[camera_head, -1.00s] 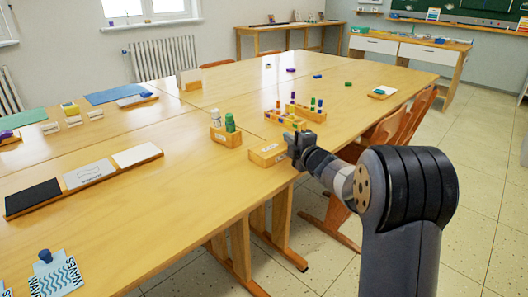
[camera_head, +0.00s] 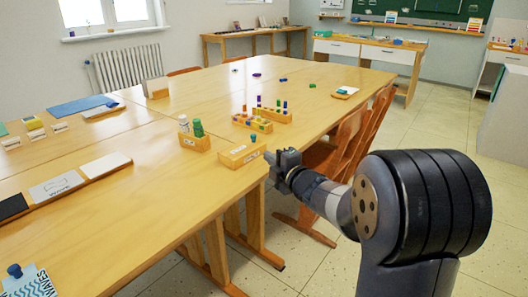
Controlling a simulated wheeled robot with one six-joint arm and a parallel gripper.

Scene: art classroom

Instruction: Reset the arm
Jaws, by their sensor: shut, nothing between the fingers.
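My arm reaches in from the lower right, and my gripper (camera_head: 273,160) is shut and empty. It is just beyond the near right edge of the large wooden table (camera_head: 140,190). It is right of a light wooden block (camera_head: 236,157) with a label on its front, with a small gap between them in the picture. A blue-green peg (camera_head: 253,138) stands at the right end of that block. The fingertips are small and partly hidden by the gripper body.
Left of the block, a wooden holder (camera_head: 194,143) carries a white and a green bottle. Behind stand peg blocks (camera_head: 252,123) with coloured pegs. Wooden chairs (camera_head: 335,150) stand close behind my arm along the table's right side. Open floor (camera_head: 440,125) lies to the right.

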